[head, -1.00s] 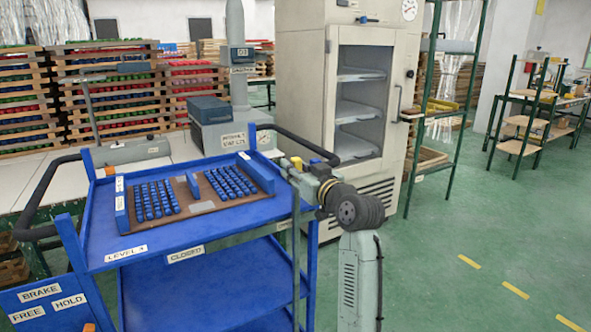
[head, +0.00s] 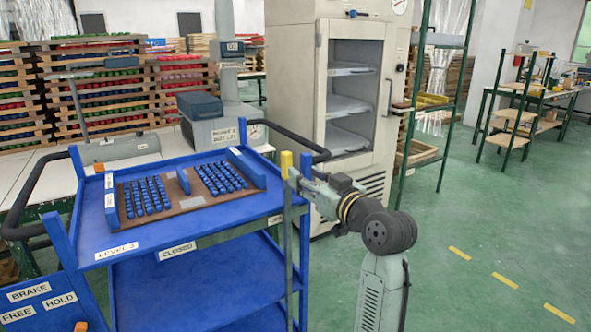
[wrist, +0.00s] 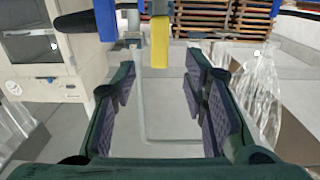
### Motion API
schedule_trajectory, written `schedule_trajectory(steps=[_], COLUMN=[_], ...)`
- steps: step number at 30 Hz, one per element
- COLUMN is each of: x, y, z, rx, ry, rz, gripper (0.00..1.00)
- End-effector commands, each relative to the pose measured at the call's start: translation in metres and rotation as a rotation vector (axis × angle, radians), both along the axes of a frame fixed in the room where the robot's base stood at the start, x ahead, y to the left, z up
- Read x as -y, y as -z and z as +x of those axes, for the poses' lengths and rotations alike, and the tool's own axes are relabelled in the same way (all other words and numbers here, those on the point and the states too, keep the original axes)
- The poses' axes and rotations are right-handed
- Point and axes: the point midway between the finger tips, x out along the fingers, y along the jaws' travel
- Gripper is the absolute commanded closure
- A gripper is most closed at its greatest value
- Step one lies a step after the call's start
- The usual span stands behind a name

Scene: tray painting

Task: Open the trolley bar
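The blue trolley (head: 215,298) stands at the left in the head view. A thin grey upright bar (head: 289,250) runs down its front right corner, with a yellow block (head: 286,163) at its top. "CLOSED" shows on the shelf's front edge, and a partly hidden label by the right corner. The bar is at that right corner. My gripper (head: 296,180) is beside the bar's top, just right of the yellow block. In the wrist view my gripper (wrist: 162,55) is open, with the yellow block (wrist: 160,45) between or just beyond its fingertips. I cannot tell whether they touch.
A tray of blue pieces (head: 190,202) lies on the trolley's top shelf. A black handle (head: 290,141) curves out behind the gripper. A cream cabinet (head: 300,100) stands behind, with a green rack (head: 450,120) to its right. The green floor at the right is clear.

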Motion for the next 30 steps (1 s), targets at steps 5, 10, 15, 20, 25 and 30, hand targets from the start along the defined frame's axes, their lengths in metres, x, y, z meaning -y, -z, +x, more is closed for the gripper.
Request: schedule_trajectory(steps=[5,10,15,20,25,30], x=[0.012,0.014,0.014,0.014,0.011,0.005], y=[0.0,0.0,0.0,-0.003,-0.014,-0.019], z=[-0.017,-0.021,-0.021,-0.019,-0.013,-0.006], rx=[0.0,-0.001,-0.001,0.011,0.012,-0.002], ry=[0.0,-0.001,-0.001,0.0,0.001,-0.001], rz=[0.0,0.0,0.0,-0.001,-0.003,-0.001], gripper=[0.6,0.6,0.6,0.6,0.6,0.6])
